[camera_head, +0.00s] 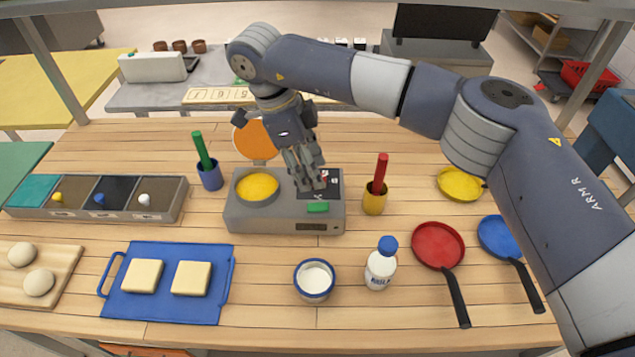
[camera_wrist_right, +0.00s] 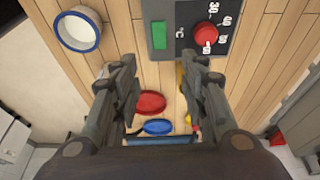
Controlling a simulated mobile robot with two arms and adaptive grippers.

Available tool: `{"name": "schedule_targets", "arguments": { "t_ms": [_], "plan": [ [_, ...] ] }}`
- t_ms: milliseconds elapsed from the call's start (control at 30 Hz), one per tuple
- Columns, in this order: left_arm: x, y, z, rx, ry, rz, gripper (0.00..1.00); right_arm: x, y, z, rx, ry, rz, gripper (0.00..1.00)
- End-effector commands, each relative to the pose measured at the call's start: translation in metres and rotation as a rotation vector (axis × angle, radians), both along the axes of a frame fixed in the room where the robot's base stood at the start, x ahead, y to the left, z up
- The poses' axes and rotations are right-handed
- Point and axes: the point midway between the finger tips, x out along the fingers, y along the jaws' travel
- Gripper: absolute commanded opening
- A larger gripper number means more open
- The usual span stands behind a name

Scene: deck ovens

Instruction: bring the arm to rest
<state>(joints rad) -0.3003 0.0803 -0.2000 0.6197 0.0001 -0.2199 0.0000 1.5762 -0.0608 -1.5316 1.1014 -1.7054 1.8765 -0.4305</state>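My right gripper (camera_head: 314,182) comes in from the upper right and points down over the right part of a grey countertop device (camera_head: 270,222). In the right wrist view its two fingers (camera_wrist_right: 160,68) are apart, with wooden tabletop visible between them, and nothing is held. The device has a yellow round top (camera_head: 258,186), a green button (camera_head: 318,207) and a dark dial panel. The red knob (camera_wrist_right: 206,34) shows clear of the fingers in the right wrist view; in the head view the gripper partly hides the panel. My left gripper is not in view.
A yellow cup with a red stick (camera_head: 374,202) stands right of the device; a blue cup with a green stick (camera_head: 210,176) stands left. A white bottle (camera_head: 380,268), blue-rimmed cup (camera_head: 314,281), red pan (camera_head: 437,245) and blue tray (camera_head: 160,306) lie nearer the front.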

Motion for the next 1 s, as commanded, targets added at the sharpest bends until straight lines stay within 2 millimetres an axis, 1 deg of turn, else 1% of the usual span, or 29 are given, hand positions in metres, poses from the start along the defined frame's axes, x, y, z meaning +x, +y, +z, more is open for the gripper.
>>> {"name": "schedule_targets", "arguments": {
  "t_ms": [33,100,200,733,833,1000],
  "plan": [
    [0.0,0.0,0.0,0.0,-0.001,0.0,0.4,0.001,0.002,0.007,0.0,-0.003,0.0,0.4],
    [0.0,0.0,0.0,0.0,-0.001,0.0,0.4,0.0,0.004,0.013,-0.001,-0.002,0.001,0.4],
    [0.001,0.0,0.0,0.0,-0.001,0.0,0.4,0.0,0.006,0.019,0.0,0.0,0.0,0.4],
    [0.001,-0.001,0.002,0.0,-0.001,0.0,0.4,0.0,0.006,0.022,0.0,0.0,0.0,0.4],
    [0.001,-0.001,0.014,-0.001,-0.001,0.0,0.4,0.0,0.006,0.034,0.0,0.0,0.0,0.4],
    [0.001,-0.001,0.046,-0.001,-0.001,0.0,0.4,0.0,0.006,0.066,0.0,0.0,0.0,0.4]
  ]
}}
